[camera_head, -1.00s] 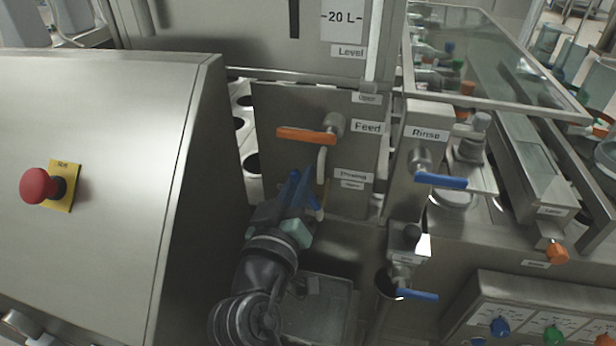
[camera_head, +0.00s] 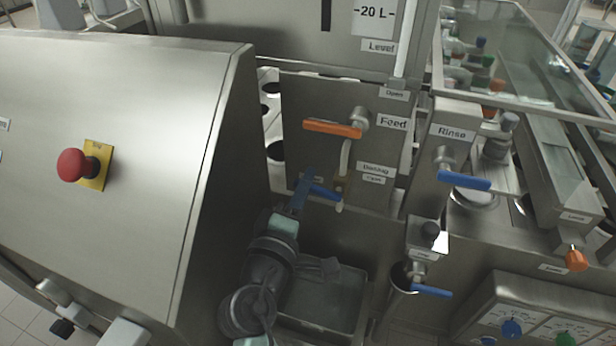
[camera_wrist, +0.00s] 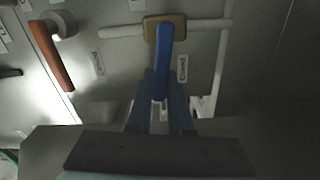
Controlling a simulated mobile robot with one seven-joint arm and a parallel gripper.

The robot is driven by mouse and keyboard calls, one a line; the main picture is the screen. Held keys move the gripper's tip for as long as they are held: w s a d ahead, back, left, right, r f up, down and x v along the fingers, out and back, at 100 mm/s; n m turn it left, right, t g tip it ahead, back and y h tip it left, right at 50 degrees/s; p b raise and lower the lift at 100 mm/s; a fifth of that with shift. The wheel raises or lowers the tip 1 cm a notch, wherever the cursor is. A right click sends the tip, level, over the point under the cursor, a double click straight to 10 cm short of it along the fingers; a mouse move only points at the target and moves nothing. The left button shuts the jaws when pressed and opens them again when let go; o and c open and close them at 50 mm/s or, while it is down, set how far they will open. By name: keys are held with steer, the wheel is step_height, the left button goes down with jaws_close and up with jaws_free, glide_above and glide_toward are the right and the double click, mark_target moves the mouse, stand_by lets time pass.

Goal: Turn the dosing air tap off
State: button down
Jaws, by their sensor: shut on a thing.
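The dosing air tap has a blue lever (camera_head: 323,191) low on the steel panel, below a label that reads Dosing. In the wrist view, the lever (camera_wrist: 163,50) runs from a tan valve body (camera_wrist: 150,28) on a pale pipe down between my fingers. My gripper (camera_head: 304,187) is shut on the free end of this lever. The wrist view also shows my gripper (camera_wrist: 161,98), with a finger on each side of the lever. The fingers hide part of the lever's end.
The orange Feed lever (camera_head: 332,129) sits above on the same panel. The blue Rinse lever (camera_head: 464,180) and another blue lever (camera_head: 432,290) are to the right. A steel cabinet with a red button (camera_head: 71,165) stands left. A shallow basin (camera_head: 325,300) lies below.

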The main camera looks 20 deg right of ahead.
steer(key=shift+a+f+n, duration=0.1)
steer(key=shift+f+n, duration=0.4)
steer(key=shift+n, duration=0.5)
steer(key=c, duration=0.8)
jaws_free()
steer(key=b+v, duration=0.1)
steer(key=v, duration=1.2)
